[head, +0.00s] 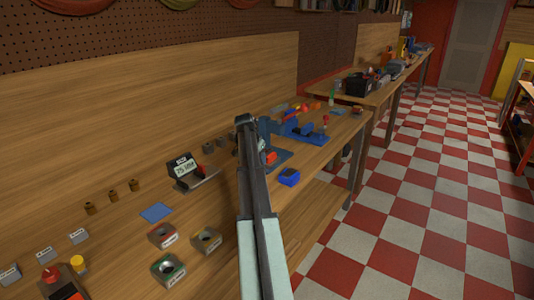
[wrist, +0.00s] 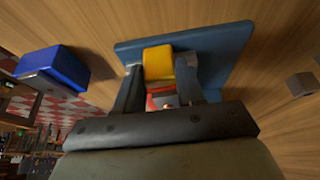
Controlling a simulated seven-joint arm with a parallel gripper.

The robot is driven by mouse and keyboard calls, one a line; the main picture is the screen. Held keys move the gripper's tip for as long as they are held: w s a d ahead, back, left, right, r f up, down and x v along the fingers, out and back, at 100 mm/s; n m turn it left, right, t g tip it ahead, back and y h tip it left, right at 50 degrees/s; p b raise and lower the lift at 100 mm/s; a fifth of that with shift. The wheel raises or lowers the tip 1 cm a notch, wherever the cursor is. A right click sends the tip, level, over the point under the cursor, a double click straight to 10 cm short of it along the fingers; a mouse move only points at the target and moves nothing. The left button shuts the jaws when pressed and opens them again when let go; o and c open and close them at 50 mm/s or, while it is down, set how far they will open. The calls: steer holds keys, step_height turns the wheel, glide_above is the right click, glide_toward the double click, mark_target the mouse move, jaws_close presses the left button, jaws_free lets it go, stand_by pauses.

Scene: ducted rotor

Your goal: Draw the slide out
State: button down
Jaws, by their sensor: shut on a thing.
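In the wrist view, a yellow block (wrist: 158,62) stands at a flat blue-grey base plate (wrist: 228,45). My gripper (wrist: 160,77) has its two dark fingers on either side of the yellow block and is shut on it. A red part (wrist: 162,101) shows between the fingers, closer to the palm. I cannot tell which of these parts is the slide. In the head view, the blue plate (head: 281,157) with an orange-red part (head: 270,158) shows just right of my arm. My arm hides the fingers and most of the fixture there.
A bright blue block (head: 289,177) lies right of the plate and also shows in the wrist view (wrist: 52,67). A display unit (head: 184,168) stands to the left. Bare bench lies left of the plate.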

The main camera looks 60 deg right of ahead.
steer(key=shift+a, duration=0.95)
steer(key=c, duration=0.7)
jaws_free()
steer(key=v, duration=1.3)
steer(key=shift+a+r, duration=0.15)
steer(key=shift+r, duration=0.15)
